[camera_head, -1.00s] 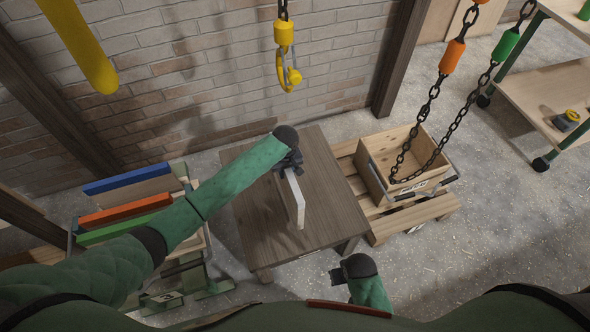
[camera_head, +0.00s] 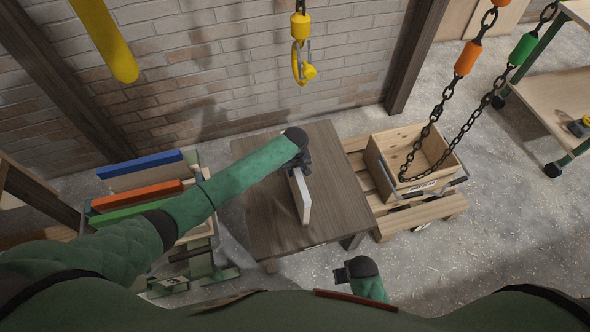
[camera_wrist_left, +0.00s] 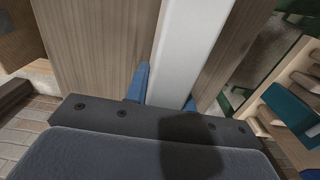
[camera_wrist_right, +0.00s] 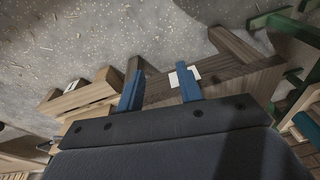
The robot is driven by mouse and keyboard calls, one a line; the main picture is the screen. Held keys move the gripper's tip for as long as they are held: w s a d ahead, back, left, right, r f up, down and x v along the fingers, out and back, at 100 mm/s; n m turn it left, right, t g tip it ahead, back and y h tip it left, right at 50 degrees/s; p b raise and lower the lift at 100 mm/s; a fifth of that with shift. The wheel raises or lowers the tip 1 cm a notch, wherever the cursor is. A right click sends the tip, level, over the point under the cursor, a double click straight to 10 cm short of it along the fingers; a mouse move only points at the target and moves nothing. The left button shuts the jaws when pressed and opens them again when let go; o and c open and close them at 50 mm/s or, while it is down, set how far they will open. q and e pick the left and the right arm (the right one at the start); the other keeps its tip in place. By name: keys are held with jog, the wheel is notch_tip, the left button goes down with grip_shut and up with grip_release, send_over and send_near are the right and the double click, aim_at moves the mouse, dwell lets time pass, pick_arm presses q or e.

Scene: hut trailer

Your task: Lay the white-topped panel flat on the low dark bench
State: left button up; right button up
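The white-topped panel (camera_head: 304,200) stands on its narrow edge over the low dark bench (camera_head: 342,195), its long side running from back to front. Whether its lower edge touches the bench I cannot tell. My left gripper (camera_head: 302,166) is at the panel's far end, with its fingers on either side of it. In the left wrist view the white face of the panel (camera_wrist_left: 193,45) runs between the blue fingers (camera_wrist_left: 163,92). My right gripper (camera_head: 342,274) is low in front of the bench, apart from the panel. In the right wrist view its fingers (camera_wrist_right: 160,90) are spread and empty.
A rack with blue, orange and green boards (camera_head: 140,190) stands left of the bench. A wooden crate (camera_head: 385,170) on a pallet (camera_head: 425,215) stands close to its right, with a chain (camera_head: 432,115) hanging there. A yellow hook (camera_head: 300,60) hangs behind. The front right floor is clear.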

pick_arm(q)
jog(key=o, duration=0.4)
jog(key=shift+r, duration=0.1)
jog(key=shift+r, duration=0.2)
notch_tip(320, 180, up, 12)
jog(key=shift+f+b, duration=0.15)
jog(key=shift+b, duration=0.7)
pick_arm(e)
notch_tip(320, 180, up, 7)
jog(key=w, duration=0.1)
jog(key=shift+a, duration=0.3)
